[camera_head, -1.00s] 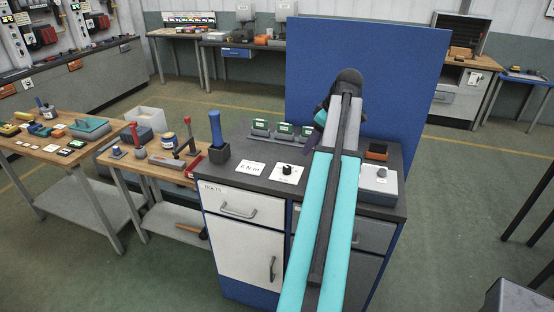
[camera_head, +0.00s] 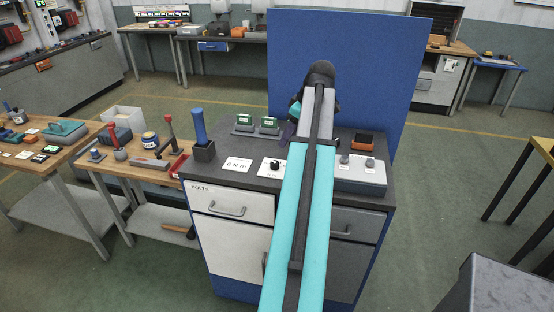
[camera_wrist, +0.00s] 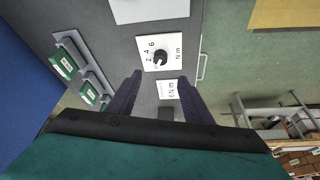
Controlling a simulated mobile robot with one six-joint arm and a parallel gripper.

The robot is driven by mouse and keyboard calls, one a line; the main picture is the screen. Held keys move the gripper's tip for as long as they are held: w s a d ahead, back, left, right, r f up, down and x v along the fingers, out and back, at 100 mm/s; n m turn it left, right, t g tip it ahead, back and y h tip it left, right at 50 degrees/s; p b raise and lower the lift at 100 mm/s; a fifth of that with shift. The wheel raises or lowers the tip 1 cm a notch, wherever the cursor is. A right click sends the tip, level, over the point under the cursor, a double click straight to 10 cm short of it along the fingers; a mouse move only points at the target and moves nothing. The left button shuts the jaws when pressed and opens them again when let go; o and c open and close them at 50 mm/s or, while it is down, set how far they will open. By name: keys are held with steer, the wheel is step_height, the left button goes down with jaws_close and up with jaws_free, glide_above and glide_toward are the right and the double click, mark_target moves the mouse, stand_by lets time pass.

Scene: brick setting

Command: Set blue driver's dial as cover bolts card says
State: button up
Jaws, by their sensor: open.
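The blue driver (camera_head: 198,125) stands upright in a dark holder (camera_head: 204,152) at the bench's left. The white dial plate (camera_head: 266,170) with its black knob (camera_head: 274,162) lies on the bench top, partly behind my arm. In the wrist view the knob (camera_wrist: 159,59) shows with marks 2, 4, 6 and N m; its pointer's setting is unclear. A white card (camera_head: 237,164) reads 6 N m; it also shows in the wrist view (camera_wrist: 169,89), its smaller print unreadable. My gripper (camera_wrist: 160,90) is open above the bench, its fingertips beside the card and short of the dial in the picture.
Green-labelled blocks (camera_head: 244,121) stand in a rack at the bench's back. A grey box (camera_head: 358,174) with two knobs and an orange-and-black tray (camera_head: 364,143) are at right. A blue panel (camera_head: 375,75) rises behind. A tool-covered wooden table (camera_head: 130,168) stands at left.

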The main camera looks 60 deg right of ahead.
mark_target(275, 162)
steer(key=shift+p+x, duration=2.35)
steer(key=shift+x, duration=4.15)
steer(key=c, duration=1.1)
steer(key=shift+o, duration=0.2)
